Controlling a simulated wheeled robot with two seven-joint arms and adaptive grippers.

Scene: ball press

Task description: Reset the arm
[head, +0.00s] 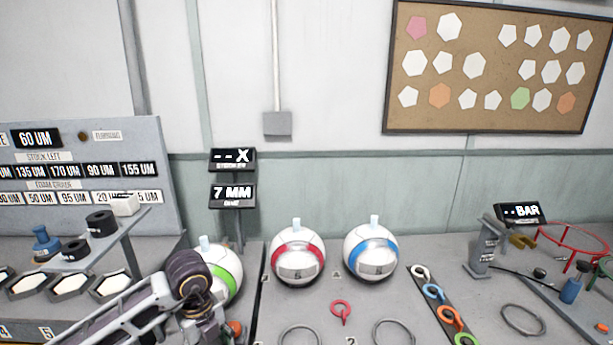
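My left arm comes in from the lower left, with a silver link and a dark joint in front of the green-banded ball (226,270). The arm bends down past the bottom edge, and no fingers of my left gripper show. My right arm and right gripper are not in view. A red-banded ball (298,262) and a blue-banded ball (370,258) stand on the grey bench top (440,270), apart from the arm. The green-banded ball is partly hidden by my arm.
A display panel (90,145) and a shelf with black rings (102,223) stand at left, near my arm. Several coloured rings (434,292) lie on a dark strip. A red ring stand (572,247) is at far right. Sign displays (233,196) stand behind the balls.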

